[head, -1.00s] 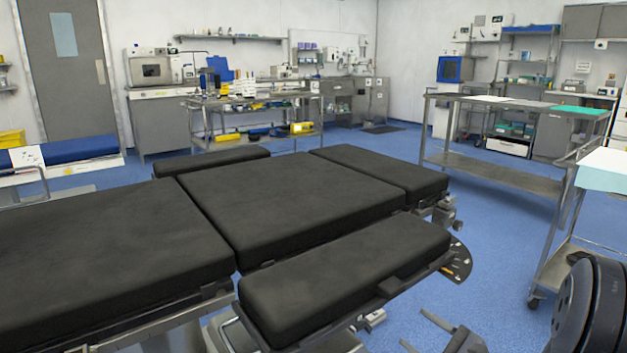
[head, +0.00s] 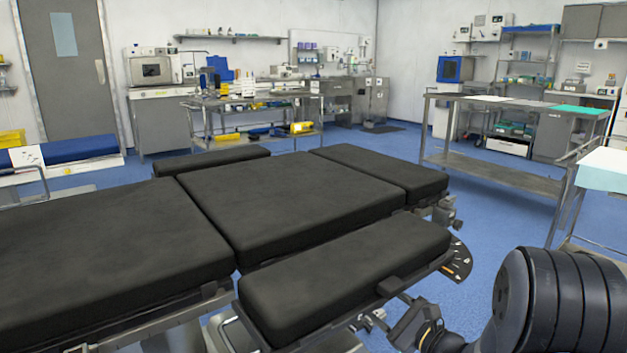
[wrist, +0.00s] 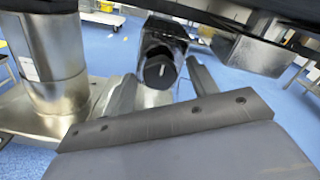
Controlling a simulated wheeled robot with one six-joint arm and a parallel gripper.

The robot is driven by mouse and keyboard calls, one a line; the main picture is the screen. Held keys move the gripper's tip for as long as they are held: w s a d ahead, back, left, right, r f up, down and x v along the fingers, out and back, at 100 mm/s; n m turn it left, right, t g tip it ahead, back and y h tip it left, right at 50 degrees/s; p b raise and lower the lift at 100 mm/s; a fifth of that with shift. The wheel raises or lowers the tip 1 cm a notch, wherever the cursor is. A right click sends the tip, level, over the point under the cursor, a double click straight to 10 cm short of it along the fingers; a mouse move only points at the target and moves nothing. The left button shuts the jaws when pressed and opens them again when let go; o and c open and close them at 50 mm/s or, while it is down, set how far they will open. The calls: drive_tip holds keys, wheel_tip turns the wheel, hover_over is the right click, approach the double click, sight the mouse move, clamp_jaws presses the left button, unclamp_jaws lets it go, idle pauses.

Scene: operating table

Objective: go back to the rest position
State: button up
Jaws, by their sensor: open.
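My gripper (head: 408,322) shows partly at the lower right of the head view, low beside the near arm pad of the operating table. My dark arm fills the corner to its right. In the wrist view my gripper (wrist: 160,70) reaches forward from the grey body at the bottom. Its fingers look apart, with nothing seen between them. The operating table (head: 290,200) has black pads and fills the left and middle of the head view. How close the gripper is to the table's underside is hard to tell.
The near arm pad (head: 345,270) and its metal rail stand close to my arm. In the wrist view the table's metal column (wrist: 50,70) is at left, and its dark underside crosses the top. A steel trolley (head: 490,170) stands at right. Blue floor (head: 480,225) lies clear between.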

drive_tip(key=s+d+m+g+p, duration=0.1)
drive_tip(key=s+d+m+p, duration=0.3)
drive_tip(key=s+p, duration=0.3)
drive_tip(key=shift+s+d+m, duration=0.2)
drive_tip(key=shift+s+m, duration=0.2)
drive_tip(key=shift+s, duration=0.85)
drive_tip(key=shift+a, duration=0.1)
